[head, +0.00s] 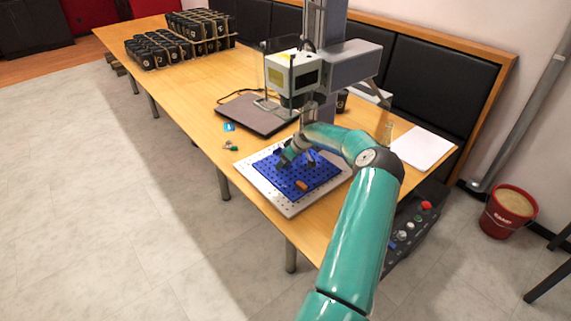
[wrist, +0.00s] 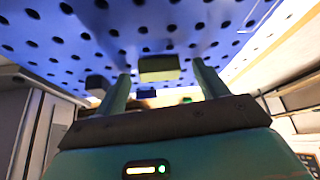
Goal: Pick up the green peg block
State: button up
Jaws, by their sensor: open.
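My gripper (head: 284,162) is low over the blue perforated board (head: 268,178) in the head view. In the wrist view my open gripper (wrist: 161,70) has one finger on each side of a small block (wrist: 160,76) with a dull yellow-green face. The block sits against the blue board and appears not to be gripped. I cannot tell for sure whether it is the green peg block. My gripper hides this spot in the head view. A small green item (head: 232,147) lies on the wooden table, left of the board.
An orange block (head: 302,185) lies on the board near its front. A dark block (wrist: 97,83) is beside the left finger in the wrist view. The laser marker (head: 297,72) stands behind the board, and a closed laptop (head: 255,115) lies to its left.

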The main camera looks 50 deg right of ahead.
jog(key=c, duration=1.1)
jog(key=shift+o, duration=0.2)
jog(key=shift+w+r, duration=0.1)
jog(key=shift+r, duration=0.05)
